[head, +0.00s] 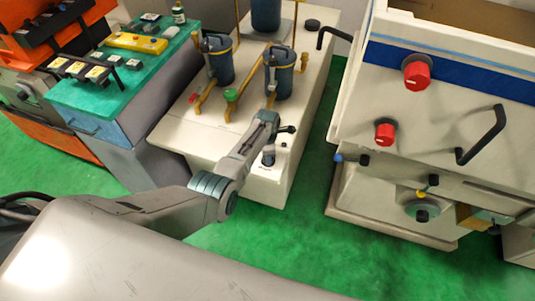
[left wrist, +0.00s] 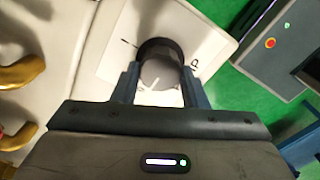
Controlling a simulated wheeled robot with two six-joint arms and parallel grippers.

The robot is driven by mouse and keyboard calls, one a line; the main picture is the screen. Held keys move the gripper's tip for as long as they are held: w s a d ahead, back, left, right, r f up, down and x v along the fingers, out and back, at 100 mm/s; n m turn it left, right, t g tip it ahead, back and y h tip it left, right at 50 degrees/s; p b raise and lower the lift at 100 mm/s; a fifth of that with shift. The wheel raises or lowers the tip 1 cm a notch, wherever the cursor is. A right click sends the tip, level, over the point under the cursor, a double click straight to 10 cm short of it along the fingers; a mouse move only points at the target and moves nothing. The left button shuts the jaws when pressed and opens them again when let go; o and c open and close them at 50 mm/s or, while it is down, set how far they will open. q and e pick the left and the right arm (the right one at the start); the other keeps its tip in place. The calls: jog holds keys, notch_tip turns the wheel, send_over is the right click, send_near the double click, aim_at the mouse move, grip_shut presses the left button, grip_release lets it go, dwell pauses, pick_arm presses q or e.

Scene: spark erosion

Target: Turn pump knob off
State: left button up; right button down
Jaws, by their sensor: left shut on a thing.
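The pump knob (left wrist: 160,72) is a round grey knob with a white pointer mark and a dark collar, on a white label plate (left wrist: 112,62) with black marks. My left gripper (left wrist: 159,84) has one finger on each side of the knob and is shut on it. In the head view my left gripper (head: 268,158) reaches down onto the front end of the white pump cabinet (head: 215,145). The knob is mostly hidden there by the gripper. My right gripper is not in view.
Blue filter housings (head: 281,80) with yellow pipes stand on the cabinet behind my left arm. A white machine with red knobs (head: 416,74) and a black handle (head: 482,136) stands to the right. A teal-topped bench (head: 105,103) is at left. Green floor (head: 300,240) lies between.

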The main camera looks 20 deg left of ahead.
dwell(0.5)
pick_arm(q)
jog(key=o, duration=1)
jog(key=shift+c, duration=0.2)
jog(key=shift+r, duration=0.5)
notch_tip(320, 180, up, 10)
jog(key=shift+b, duration=0.4)
jog(key=shift+a+f, duration=0.1)
jog(key=shift+f, duration=0.05)
